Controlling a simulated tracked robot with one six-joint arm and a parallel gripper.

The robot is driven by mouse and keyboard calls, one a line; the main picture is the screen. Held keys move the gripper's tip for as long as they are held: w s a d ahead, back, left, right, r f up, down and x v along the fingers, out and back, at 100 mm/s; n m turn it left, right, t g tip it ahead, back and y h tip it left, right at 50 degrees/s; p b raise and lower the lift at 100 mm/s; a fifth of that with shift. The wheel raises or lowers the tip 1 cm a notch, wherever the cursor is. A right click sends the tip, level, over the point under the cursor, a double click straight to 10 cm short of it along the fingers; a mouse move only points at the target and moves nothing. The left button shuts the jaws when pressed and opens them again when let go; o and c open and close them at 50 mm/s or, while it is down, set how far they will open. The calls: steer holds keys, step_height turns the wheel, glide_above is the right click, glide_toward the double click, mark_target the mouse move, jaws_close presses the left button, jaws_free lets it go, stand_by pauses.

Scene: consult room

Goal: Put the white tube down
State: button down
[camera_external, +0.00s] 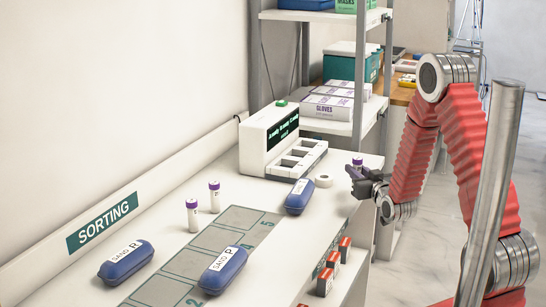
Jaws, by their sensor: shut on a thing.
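My gripper (364,183) is at the right, by the far right end of the white bench (262,197). It is shut on a small white tube with a purple cap (357,161). The cap shows above the dark fingers; most of the tube's body is hidden by them. I cannot tell how high the tube is above the bench. Two other white tubes with purple caps, a nearer one (192,217) and a farther one (214,198), stand upright on the bench at the left.
Blue cases lie at the front left (125,264), front middle (222,272) and farther back (299,196). A white machine with slots (268,140) stands behind a white roll (324,181). Numbered grey-green squares (214,238) run along the bench.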

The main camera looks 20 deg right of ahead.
steer(key=shift+n+y, duration=0.4)
steer(key=shift+y, duration=0.2)
steer(key=a, duration=0.4)
steer(key=shift+s+a+r, duration=0.2)
steer(key=shift+s+r, duration=0.15)
steer(key=shift+r, duration=0.05)
steer(key=s, duration=0.1)
steer(key=s+r, duration=0.1)
steer(key=s, duration=0.1)
steer(key=s+r, duration=0.1)
steer(key=s, duration=0.1)
steer(key=shift+r, duration=0.25)
steer(key=shift+r, duration=0.15)
steer(key=s+f, duration=0.5)
steer(key=f, duration=0.1)
steer(key=shift+f, duration=0.3)
